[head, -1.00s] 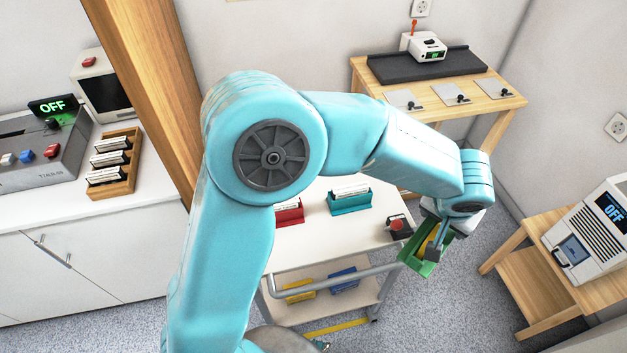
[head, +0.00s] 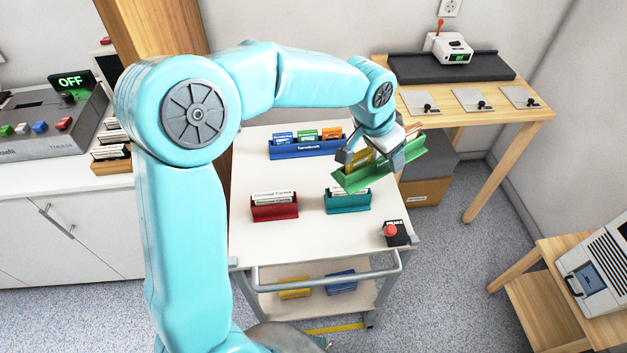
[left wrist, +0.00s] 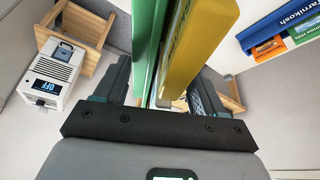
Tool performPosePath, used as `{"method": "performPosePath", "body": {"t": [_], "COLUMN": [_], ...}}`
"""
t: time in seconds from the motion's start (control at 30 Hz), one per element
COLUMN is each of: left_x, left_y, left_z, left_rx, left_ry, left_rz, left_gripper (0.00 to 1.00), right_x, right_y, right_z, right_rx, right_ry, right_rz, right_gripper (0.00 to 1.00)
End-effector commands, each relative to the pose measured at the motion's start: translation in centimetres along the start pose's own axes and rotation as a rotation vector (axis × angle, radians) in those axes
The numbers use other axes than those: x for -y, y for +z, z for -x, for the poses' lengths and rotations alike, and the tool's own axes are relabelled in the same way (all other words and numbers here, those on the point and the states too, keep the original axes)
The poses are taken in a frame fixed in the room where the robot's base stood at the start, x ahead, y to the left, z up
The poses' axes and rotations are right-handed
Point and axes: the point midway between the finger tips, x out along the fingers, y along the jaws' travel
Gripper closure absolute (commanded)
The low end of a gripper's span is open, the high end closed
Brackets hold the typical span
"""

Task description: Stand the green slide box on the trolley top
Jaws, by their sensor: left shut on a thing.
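The green slide box (head: 381,173) is a green tray with a yellow item and some cards in it. My left gripper (head: 368,155) is shut on it and holds it tilted above the far right part of the trolley top (head: 320,237). In the left wrist view the green slide box (left wrist: 145,45) and the yellow item (left wrist: 198,45) stand between the fingers of my left gripper (left wrist: 160,90). Its underside is apart from the trolley top. My right gripper is not in view.
A blue rack (head: 305,151), red box (head: 275,207), teal box (head: 347,202) and a black box with a red button (head: 396,234) stand on the trolley top. The front left and middle are bare. A wooden bench (head: 470,103) stands behind right.

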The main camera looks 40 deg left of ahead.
Motion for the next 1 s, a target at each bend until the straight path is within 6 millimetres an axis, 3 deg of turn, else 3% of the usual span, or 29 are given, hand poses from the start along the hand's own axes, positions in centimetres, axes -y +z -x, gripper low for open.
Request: {"method": "performPosePath", "body": {"t": [0.03, 0.1, 0.3, 0.43, 0.6, 0.73, 1.0], "left_x": [2.3, 4.9, 11.1, 13.5, 14.8, 14.8, 14.8], "left_y": [0.6, 1.3, 3.5, 4.5, 5.3, 6.1, 9.1], "left_z": [0.4, 1.3, 4.3, 6.0, 7.0, 5.2, -2.0], "left_rx": [-0.005, -0.005, -0.003, -0.002, 0.001, 0.004, 0.006], "left_ry": [0.008, 0.031, 0.103, 0.139, 0.165, 0.173, 0.173], "left_rz": [-0.02, -0.077, -0.253, -0.344, -0.405, -0.415, -0.413], "left_gripper": [0.73, 0.73, 0.73, 0.73, 0.73, 0.73, 0.73], "right_x": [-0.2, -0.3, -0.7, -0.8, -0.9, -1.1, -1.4], "right_y": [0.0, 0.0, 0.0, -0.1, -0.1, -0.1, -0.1], "right_z": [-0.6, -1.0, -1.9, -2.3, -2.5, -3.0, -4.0], "right_rx": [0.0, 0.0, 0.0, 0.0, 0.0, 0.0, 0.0], "right_ry": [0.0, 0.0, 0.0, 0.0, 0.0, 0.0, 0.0], "right_rz": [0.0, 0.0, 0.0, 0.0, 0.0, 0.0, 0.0], "right_gripper": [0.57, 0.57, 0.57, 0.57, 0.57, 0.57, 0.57]}}
